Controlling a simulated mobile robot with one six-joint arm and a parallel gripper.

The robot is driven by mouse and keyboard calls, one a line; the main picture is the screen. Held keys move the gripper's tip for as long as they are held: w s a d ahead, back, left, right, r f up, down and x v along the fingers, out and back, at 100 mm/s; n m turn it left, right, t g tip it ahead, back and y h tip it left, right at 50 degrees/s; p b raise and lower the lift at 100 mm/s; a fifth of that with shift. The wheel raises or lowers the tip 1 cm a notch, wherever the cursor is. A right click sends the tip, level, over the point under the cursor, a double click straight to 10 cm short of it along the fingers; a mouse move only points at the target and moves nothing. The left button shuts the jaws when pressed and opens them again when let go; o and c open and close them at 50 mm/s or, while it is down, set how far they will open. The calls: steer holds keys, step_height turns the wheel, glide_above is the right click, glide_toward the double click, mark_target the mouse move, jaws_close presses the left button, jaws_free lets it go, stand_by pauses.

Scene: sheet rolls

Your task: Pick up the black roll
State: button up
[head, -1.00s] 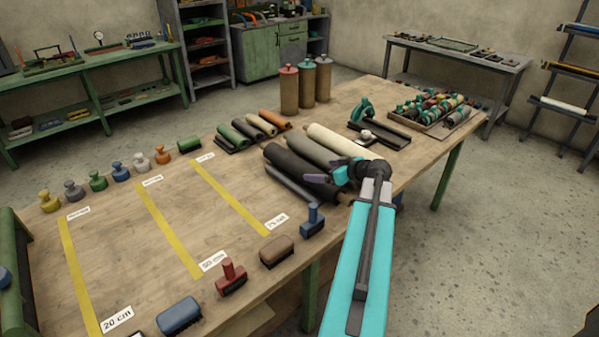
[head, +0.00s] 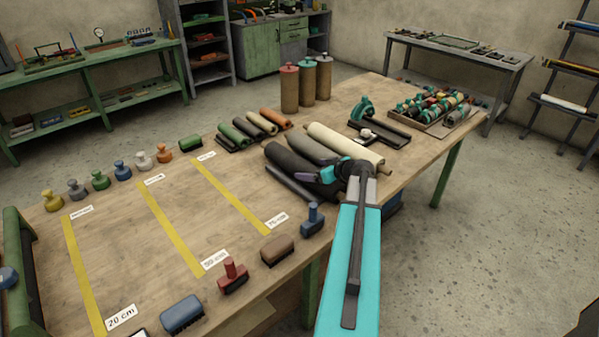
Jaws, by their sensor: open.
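A thick black roll (head: 287,162) lies on the wooden table, left of a grey roll (head: 311,149) and a cream roll (head: 342,144). A thin dark edge or sheet lies along its front left side. My gripper (head: 322,170) is open at the near end of the black and grey rolls, coming from the right. Its fingers and wrist hide part of the near ends of these rolls. I cannot tell whether the fingers touch a roll. A smaller dark roll (head: 246,127) lies farther back among several small rolls.
Capped cylinders (head: 307,85) stand behind. A black tool stand (head: 381,131) and a filled tray (head: 437,126) are at right.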

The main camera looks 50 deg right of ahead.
mark_target(306, 166)
steer(key=shift+r+p+x, duration=0.25)
steer(key=shift+p+x, duration=0.75)
steer(key=shift+x, duration=0.4)
steer(key=shift+p+x, duration=0.35)
steer(key=shift+x, duration=0.75)
steer(key=shift+f, duration=0.1)
steer(key=c, duration=2.1)
steer(key=shift+c, duration=0.4)
steer(key=shift+d+r, duration=0.1)
steer(key=shift+r, duration=0.2)
steer(key=shift+r, duration=0.1)
steer(key=shift+r+b, duration=1.7)
steer(key=shift+r, duration=3.05)
